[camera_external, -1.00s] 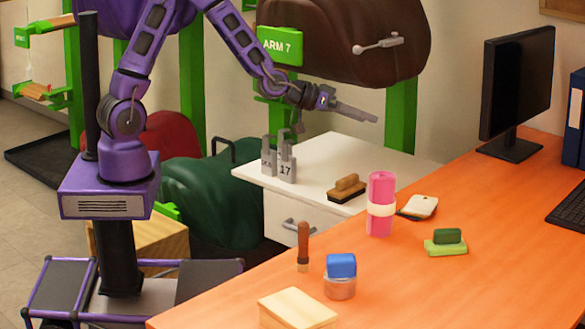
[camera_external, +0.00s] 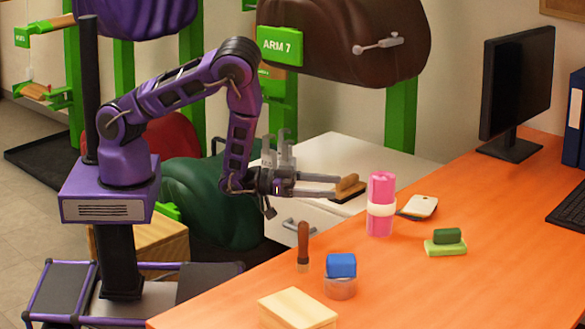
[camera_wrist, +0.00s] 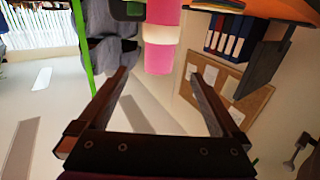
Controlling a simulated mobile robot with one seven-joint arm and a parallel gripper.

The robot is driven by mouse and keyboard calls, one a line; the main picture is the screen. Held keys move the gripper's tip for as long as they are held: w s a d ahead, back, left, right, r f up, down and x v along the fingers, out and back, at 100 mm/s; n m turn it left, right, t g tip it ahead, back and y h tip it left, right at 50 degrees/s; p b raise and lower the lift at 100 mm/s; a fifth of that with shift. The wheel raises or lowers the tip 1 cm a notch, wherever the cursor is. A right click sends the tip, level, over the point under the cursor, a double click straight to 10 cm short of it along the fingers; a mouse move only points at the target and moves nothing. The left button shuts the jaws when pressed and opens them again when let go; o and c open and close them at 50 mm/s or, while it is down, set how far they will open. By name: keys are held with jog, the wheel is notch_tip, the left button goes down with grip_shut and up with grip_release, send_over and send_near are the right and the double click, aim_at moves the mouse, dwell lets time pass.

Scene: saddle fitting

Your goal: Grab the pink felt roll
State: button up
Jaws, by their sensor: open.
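The pink felt roll (camera_external: 381,190) stands upright on the orange desk, with a pale band around its middle. It also shows at the top centre of the wrist view (camera_wrist: 160,58), beyond the fingertips. My gripper (camera_external: 337,187) is open and empty, level with the roll's middle and to its left, with its fingers pointing at the roll. In the wrist view my gripper (camera_wrist: 160,82) has its two fingers wide apart, with the roll between their lines but ahead of the tips.
The orange desk (camera_external: 480,215) also holds a brown-handled tool (camera_external: 303,246), a blue block on a round jar (camera_external: 341,266), a cream box (camera_external: 298,308), a green brush (camera_external: 446,243) and a monitor (camera_external: 515,90).

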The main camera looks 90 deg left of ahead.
aim_at(397, 191)
jog(key=x, duration=1.6)
jog(key=shift+w+r, duration=0.1)
jog(key=shift+w, duration=0.15)
jog(key=c, duration=1.2)
jog(key=shift+o, duration=0.2)
